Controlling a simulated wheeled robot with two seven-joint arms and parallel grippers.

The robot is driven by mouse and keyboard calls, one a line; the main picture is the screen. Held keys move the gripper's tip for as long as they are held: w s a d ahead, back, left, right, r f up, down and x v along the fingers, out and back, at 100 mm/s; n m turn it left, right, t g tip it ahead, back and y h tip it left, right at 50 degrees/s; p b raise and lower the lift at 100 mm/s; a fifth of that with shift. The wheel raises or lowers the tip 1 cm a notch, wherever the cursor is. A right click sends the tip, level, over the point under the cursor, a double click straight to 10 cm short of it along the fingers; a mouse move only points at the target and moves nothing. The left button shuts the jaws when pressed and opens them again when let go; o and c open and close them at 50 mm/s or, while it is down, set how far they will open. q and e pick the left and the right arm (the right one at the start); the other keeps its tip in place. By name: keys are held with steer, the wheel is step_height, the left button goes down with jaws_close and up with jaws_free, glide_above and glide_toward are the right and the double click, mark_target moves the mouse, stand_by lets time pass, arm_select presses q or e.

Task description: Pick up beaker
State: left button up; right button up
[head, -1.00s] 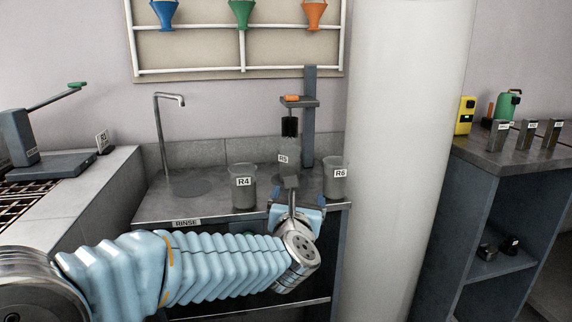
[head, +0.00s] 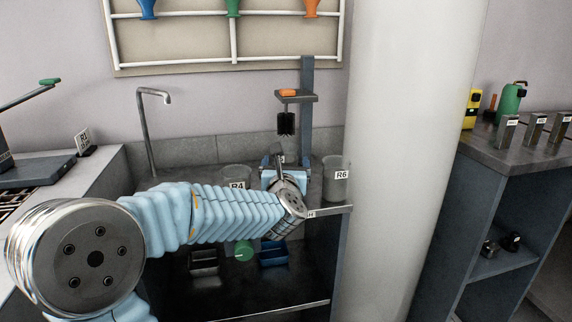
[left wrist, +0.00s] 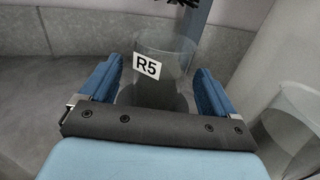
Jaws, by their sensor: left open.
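In the left wrist view a clear beaker labelled R5 (left wrist: 160,92) stands between the two blue fingers of my left gripper (left wrist: 160,88). The fingers are open, one on each side of the beaker; I cannot tell whether either touches it. In the head view my left gripper (head: 278,168) is over the rear of the counter and hides most of R5. Beaker R4 (head: 236,172) stands to its left, partly behind my arm. Beaker R6 (head: 336,182) stands to its right and also shows at the right edge of the left wrist view (left wrist: 295,125). My right gripper is not in view.
A dark brush (head: 286,123) hangs from a post (head: 307,110) just behind the gripper. A tap (head: 148,130) stands at the left. A white column (head: 405,160) is close on the right. Shelves below the counter hold blue (head: 273,254) and dark (head: 204,260) bins.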

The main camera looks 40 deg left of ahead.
arm_select(q)
steer(key=p+x, duration=0.1)
steer(key=x, duration=0.3)
steer(key=shift+w+a, duration=0.25)
steer(key=shift+w, duration=0.05)
steer(key=shift+c, duration=0.5)
steer(key=c, duration=1.1)
